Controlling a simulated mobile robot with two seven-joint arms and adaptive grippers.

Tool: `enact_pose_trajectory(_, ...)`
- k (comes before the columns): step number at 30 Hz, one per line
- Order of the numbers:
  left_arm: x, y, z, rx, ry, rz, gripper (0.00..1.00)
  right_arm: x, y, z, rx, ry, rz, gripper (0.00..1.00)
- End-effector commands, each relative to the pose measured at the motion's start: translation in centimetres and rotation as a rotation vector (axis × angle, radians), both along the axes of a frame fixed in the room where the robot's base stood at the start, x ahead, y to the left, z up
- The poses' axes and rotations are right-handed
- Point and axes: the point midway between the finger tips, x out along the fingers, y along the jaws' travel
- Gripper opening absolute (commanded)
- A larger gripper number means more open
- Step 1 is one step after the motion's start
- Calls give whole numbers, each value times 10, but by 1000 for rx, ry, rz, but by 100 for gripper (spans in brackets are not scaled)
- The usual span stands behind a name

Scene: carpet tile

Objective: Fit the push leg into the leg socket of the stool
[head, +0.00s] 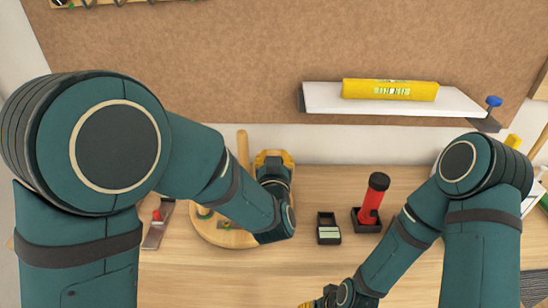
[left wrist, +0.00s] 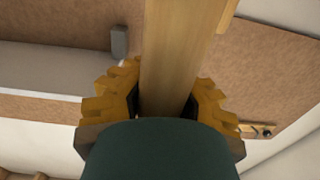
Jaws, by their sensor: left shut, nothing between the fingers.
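The stool's round wooden seat (head: 222,236) lies on the bench, partly hidden by my left arm. A light wooden leg (head: 243,146) stands up at its back edge. My left gripper (head: 273,160), with yellow fingers, is over the seat's right side, beside the standing leg, and is shut with nothing held. In the left wrist view a wooden leg (left wrist: 178,50) runs up behind the yellow fingers; I cannot tell which leg. My right gripper (head: 318,302) is cut off at the bottom edge.
A red cylinder with a black cap (head: 373,195) stands in a black holder, beside a small black box (head: 328,229). A red-handled tool (head: 157,225) lies left of the seat. A white shelf (head: 320,98) with a yellow level (head: 390,90) juts from the back board.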

Motion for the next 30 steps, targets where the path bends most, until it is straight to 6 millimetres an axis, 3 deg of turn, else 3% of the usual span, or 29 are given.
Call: enact_pose_trajectory(30,0,0,-5,0,0,0,0,0,0,-8,0,0,0,48)
